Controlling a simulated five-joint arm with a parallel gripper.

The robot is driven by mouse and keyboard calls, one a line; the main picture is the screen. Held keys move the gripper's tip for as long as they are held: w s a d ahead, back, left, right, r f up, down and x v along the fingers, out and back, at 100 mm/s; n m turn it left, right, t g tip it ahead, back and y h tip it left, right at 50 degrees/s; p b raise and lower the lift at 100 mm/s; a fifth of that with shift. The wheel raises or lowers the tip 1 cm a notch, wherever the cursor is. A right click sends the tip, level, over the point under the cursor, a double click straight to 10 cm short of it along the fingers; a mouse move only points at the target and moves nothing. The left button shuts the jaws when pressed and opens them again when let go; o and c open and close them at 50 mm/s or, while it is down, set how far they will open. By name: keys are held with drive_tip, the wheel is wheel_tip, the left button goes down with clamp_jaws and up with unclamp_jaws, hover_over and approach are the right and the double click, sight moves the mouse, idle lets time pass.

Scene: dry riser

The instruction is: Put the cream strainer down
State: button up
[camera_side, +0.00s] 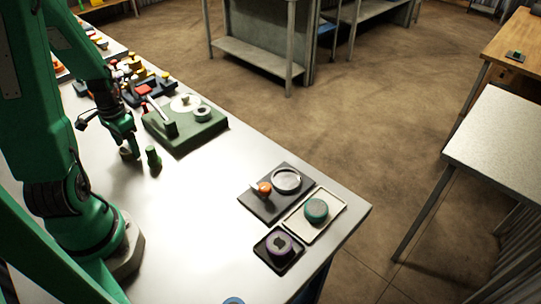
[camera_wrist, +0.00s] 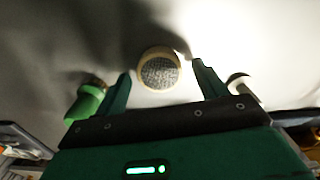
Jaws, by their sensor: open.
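The cream strainer (camera_wrist: 158,70) is round, with a cream rim and a grey mesh face. In the wrist view it lies on the pale table top, at the gap between the tips of my gripper (camera_wrist: 160,68). My gripper's two green fingers are open, one on each side, and apart from the strainer in the picture. In the side view the strainer (camera_side: 126,154) shows as a small pale shape on the table under my gripper (camera_side: 131,141), partly hidden by it.
A green cylinder (camera_side: 153,158) stands close beside the strainer; a green piece (camera_wrist: 86,102) is left of my fingers. A green block with a white disc (camera_side: 190,137) is behind. Dark (camera_side: 265,208) and cream (camera_side: 297,231) trays hold items at right. Bare table lies between.

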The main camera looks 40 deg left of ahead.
sight(128, 148)
wheel_tip(128, 148, up, 12)
drive_tip(key=shift+f, duration=0.25)
idle(0.4)
idle(0.5)
drive_tip(key=w+d+r+m+t+y, duration=0.1)
drive_tip(key=w+d+r, duration=0.2)
drive_tip(key=d, duration=0.3)
drive_tip(key=w+d+r+t, duration=0.1)
drive_tip(key=w+d+r, duration=0.2)
drive_tip(key=d+r, duration=0.15)
drive_tip(key=s+d+r+t, duration=0.1)
drive_tip(key=d+r, duration=0.1)
drive_tip(key=d, duration=0.5)
drive_tip(key=s+d+r+t+h, duration=0.1)
drive_tip(key=d+r+t, duration=0.1)
drive_tip(key=d, duration=0.5)
drive_tip(key=shift+s+d+r+m+t, duration=0.25)
drive_tip(key=shift+s+d+m+t, duration=0.05)
drive_tip(key=shift+m, duration=0.1)
drive_tip(key=shift+o, duration=0.6)
drive_tip(key=shift+a, duration=0.1)
